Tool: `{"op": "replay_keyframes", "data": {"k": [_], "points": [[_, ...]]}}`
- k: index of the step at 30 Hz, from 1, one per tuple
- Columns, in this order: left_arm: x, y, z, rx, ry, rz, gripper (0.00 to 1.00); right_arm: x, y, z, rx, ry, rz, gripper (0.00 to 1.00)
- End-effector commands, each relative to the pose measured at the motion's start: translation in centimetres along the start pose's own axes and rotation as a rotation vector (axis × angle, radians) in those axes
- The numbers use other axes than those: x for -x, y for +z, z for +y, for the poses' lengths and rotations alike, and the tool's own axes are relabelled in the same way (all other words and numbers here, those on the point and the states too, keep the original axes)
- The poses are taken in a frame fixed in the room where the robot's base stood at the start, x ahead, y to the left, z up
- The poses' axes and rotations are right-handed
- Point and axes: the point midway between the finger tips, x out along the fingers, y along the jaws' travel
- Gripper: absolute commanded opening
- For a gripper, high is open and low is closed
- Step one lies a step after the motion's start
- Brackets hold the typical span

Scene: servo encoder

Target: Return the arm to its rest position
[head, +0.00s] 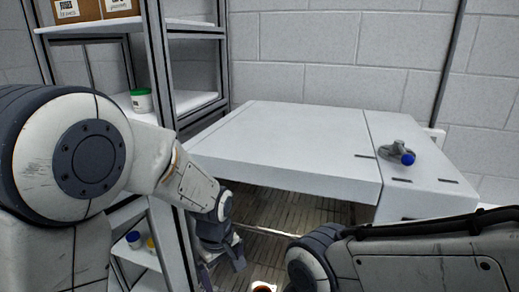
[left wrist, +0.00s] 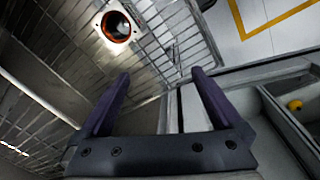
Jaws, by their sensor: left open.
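My left arm (head: 180,180) comes in from the left and bends down in front of the shelf. My left gripper (head: 225,262) hangs low beside the shelf's upright, left of the white table. In the left wrist view its two dark fingers (left wrist: 160,78) are apart, with nothing between them. My right arm (head: 420,258) lies across the lower right of the head view, in front of the table. Its gripper is not visible.
A metal shelf (head: 182,103) holds cardboard boxes, a green-lidded jar (head: 141,100) and a blue-lidded jar (head: 134,240). A white table (head: 280,140) carries a grey device with a blue knob (head: 402,154). A yellow item (left wrist: 295,105) sits in a compartment.

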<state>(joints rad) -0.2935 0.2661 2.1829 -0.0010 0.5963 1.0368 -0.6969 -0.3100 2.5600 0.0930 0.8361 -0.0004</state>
Motion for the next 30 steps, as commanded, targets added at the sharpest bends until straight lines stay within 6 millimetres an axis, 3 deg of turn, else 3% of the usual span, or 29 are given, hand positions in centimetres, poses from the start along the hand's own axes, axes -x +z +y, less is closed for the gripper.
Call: {"op": "replay_keyframes", "data": {"k": [1,6,21,30], "points": [[0.3,-0.7,-1.8,-0.08,0.012,0.014,1.0,0.0,0.0,0.0,0.0,0.0,0.0,0.5],[0.8,-1.7,-5.5,-0.323,0.032,0.055,1.0,0.0,0.0,0.0,0.0,0.0,0.0,0.5],[1.2,-2.2,-11.9,-0.743,0.025,0.145,1.0,0.0,0.0,0.0,0.0,0.0,0.0,0.5],[3.2,3.6,-9.2,-0.932,0.048,0.078,1.0,0.0,0.0,0.0,0.0,0.0,0.0,0.5]]}}
